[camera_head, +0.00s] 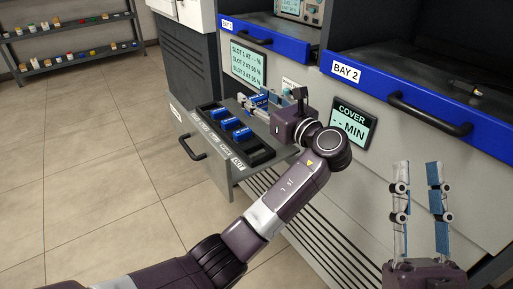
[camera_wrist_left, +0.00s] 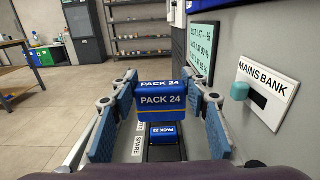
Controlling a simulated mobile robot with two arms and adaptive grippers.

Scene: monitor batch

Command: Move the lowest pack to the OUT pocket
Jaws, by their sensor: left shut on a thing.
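My left gripper (camera_head: 262,103) is over the far side of the open drawer (camera_head: 236,172). It is shut on a blue pack (camera_wrist_left: 163,98) marked PACK 24, held between its pads in the left wrist view. Another blue pack (camera_wrist_left: 165,133) shows below it, in a dark pocket beside a SPARE label. In the head view, blue packs (camera_head: 220,113) (camera_head: 242,134) sit in the drawer's row. The pocket (camera_head: 262,157) by the OUT label (camera_head: 238,163), at the near end, looks empty. My right gripper (camera_head: 420,195) is open and empty, fingers up.
A slot screen (camera_head: 248,68) shows dashes for slot 1; its other figures are small. A MAINS BANK plate (camera_wrist_left: 268,80) with a teal knob is right of the left gripper. The BAY 2 drawer (camera_head: 420,98) and COVER screen (camera_head: 353,124) are at right. Floor at left is clear.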

